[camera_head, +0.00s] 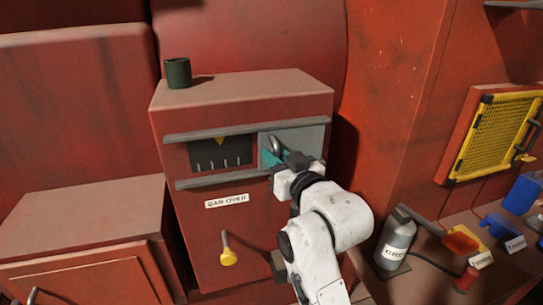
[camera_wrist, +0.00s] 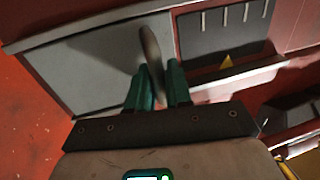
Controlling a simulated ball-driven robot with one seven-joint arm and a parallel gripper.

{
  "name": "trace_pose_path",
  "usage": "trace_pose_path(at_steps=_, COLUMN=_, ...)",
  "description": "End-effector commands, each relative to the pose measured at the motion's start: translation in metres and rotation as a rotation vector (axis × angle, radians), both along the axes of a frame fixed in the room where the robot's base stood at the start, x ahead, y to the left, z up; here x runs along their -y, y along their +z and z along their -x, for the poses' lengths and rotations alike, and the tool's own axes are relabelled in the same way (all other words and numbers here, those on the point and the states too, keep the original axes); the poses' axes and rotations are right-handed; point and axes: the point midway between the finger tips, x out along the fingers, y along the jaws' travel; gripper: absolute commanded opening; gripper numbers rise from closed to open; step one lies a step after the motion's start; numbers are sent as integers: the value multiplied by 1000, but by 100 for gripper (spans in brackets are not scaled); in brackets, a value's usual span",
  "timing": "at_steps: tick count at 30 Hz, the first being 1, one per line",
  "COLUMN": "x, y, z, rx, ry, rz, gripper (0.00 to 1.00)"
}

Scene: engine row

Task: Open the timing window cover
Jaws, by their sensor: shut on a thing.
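The timing window cover (camera_head: 309,138) is a flat grey panel between two grey rails on the front of a red box. It sits toward the right end of the rails. The dark window (camera_head: 220,153) with pale tick marks and a yellow pointer shows to its left. The cover's handle (camera_head: 275,145) is a grey bar near the cover's left edge. My gripper (camera_head: 276,157) has its green fingers shut on the handle. In the wrist view the handle (camera_wrist: 150,48) rises between the fingertips (camera_wrist: 158,80), with the cover (camera_wrist: 85,70) beside it.
A dark green cup (camera_head: 178,72) stands on top of the box. A yellow-knobbed lever (camera_head: 228,257) hangs below the "BAR OVER" label (camera_head: 227,201). At right, a grey oil can (camera_head: 395,243) and other items stand on a bench below a yellow mesh guard (camera_head: 495,135).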

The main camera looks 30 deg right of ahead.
Motion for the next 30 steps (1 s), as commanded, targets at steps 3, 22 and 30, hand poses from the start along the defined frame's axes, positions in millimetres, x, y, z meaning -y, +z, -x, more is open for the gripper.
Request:
trace_pose_path(at_steps=3, x=0, y=0, z=0, rx=0, ry=-1, rz=0, gripper=0)
trace_pose_path(at_steps=22, x=-1, y=-1, z=5, rx=0, ry=0, rz=1, gripper=37)
trace_pose_path(at_steps=30, x=-6, y=-3, z=50, rx=1, ry=0, rz=1, gripper=37)
